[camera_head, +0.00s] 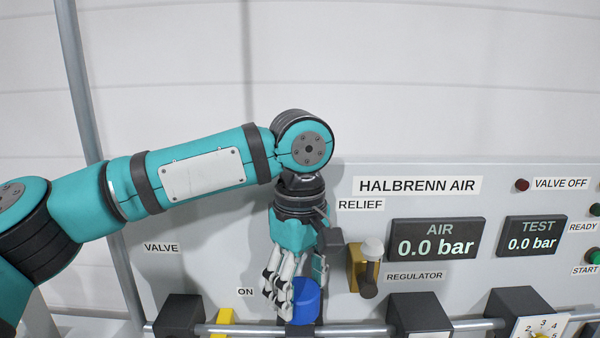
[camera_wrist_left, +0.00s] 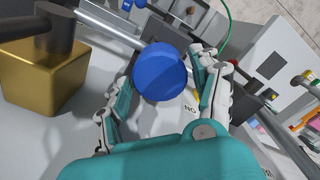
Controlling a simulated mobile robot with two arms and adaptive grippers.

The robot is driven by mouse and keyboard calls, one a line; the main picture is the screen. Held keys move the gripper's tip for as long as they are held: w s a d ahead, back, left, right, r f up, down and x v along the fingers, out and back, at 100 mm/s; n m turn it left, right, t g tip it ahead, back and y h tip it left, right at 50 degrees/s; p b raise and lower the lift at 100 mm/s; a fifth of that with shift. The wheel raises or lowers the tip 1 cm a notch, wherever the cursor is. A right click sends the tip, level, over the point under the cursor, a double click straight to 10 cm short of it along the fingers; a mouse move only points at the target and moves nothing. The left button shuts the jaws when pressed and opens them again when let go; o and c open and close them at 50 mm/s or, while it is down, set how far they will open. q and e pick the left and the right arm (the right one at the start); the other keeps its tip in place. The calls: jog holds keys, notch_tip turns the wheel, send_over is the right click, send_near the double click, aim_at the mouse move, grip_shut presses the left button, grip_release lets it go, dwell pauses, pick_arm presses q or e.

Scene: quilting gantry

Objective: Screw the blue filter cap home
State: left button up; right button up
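The blue filter cap (camera_head: 306,303) is a round blue cylinder at the bottom middle of the head view, on the pipe line along the panel. In the left wrist view its round blue face (camera_wrist_left: 160,72) lies between my fingers. My left gripper (camera_head: 298,287) points down at the cap, with jointed grey fingers partly covering its left side. In the left wrist view the fingers of my left gripper (camera_wrist_left: 166,70) stand apart on either side of the cap, with a narrow gap at the right. The cap's lower part and thread are hidden. My right gripper is not in view.
Displays for AIR (camera_head: 436,239) and TEST (camera_head: 532,236) both read 0.0 bar. A yellow valve handle (camera_head: 223,322) and dark blocks (camera_head: 180,315) line the grey pipe. Above the panel is bare wall.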

pick_arm(q)
jog(key=c, duration=0.9)
jog(key=shift+r+m+p, duration=0.15)
jog(key=shift+m+p, duration=0.35)
jog(key=shift+p, duration=0.3)
jog(key=shift+m+p, duration=1.25)
jog(key=shift+m, duration=0.05)
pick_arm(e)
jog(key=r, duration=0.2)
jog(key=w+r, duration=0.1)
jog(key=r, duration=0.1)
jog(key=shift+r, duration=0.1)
pick_arm(q)
jog(key=shift+m, duration=2)
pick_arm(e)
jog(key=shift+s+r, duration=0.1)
pick_arm(q)
jog(key=shift+f, duration=0.2)
